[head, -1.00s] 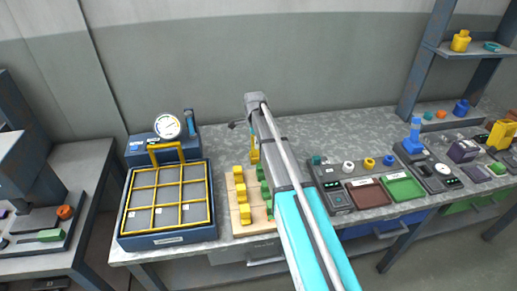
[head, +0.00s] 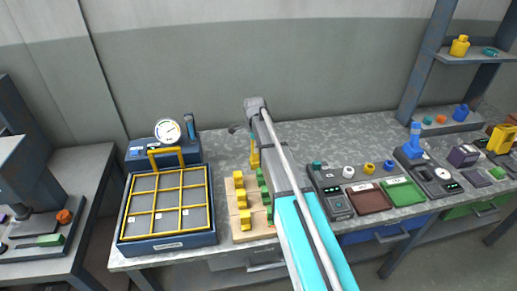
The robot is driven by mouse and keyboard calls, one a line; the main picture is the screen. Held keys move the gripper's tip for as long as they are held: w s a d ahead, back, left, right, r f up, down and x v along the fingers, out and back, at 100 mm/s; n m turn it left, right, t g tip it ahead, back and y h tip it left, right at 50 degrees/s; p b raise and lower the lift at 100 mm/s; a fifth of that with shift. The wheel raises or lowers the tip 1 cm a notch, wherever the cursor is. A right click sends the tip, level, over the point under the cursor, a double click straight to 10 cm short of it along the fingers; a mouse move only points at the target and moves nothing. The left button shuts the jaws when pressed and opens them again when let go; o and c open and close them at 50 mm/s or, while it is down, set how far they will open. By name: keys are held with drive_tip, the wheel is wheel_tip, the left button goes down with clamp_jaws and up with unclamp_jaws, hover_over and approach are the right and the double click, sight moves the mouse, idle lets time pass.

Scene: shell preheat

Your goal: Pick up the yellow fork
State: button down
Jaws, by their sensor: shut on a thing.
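The yellow fork (head: 254,155) shows as a narrow upright yellow piece just left of my arm, behind the wooden board. My gripper (head: 251,136) is mostly hidden behind my arm; only a small part shows just above the fork. It is shut on the fork at its upper end. My arm hides the fork's right side, and I cannot tell whether its lower end touches the bench.
A wooden board (head: 233,223) with yellow and green blocks lies just left of my arm. A blue tray (head: 168,241) with a yellow grid frame stands further left, with a gauge (head: 168,130) behind it. Right are a dark device (head: 334,200), a brown tray (head: 370,199) and a green tray (head: 401,193).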

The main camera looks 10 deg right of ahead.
drive_tip(key=shift+r, duration=0.15)
drive_tip(key=shift+r+p, duration=0.95)
drive_tip(key=shift+p, duration=0.1)
drive_tip(key=s+a+r+p, duration=0.1)
drive_tip(key=s+r+p, duration=0.9)
drive_tip(key=s, duration=0.4)
drive_tip(key=shift+a+r+p, duration=0.25)
drive_tip(key=shift+r+p, duration=0.1)
drive_tip(key=shift+r, duration=0.05)
drive_tip(key=shift+f+b, duration=0.55)
drive_tip(key=shift+d, duration=0.1)
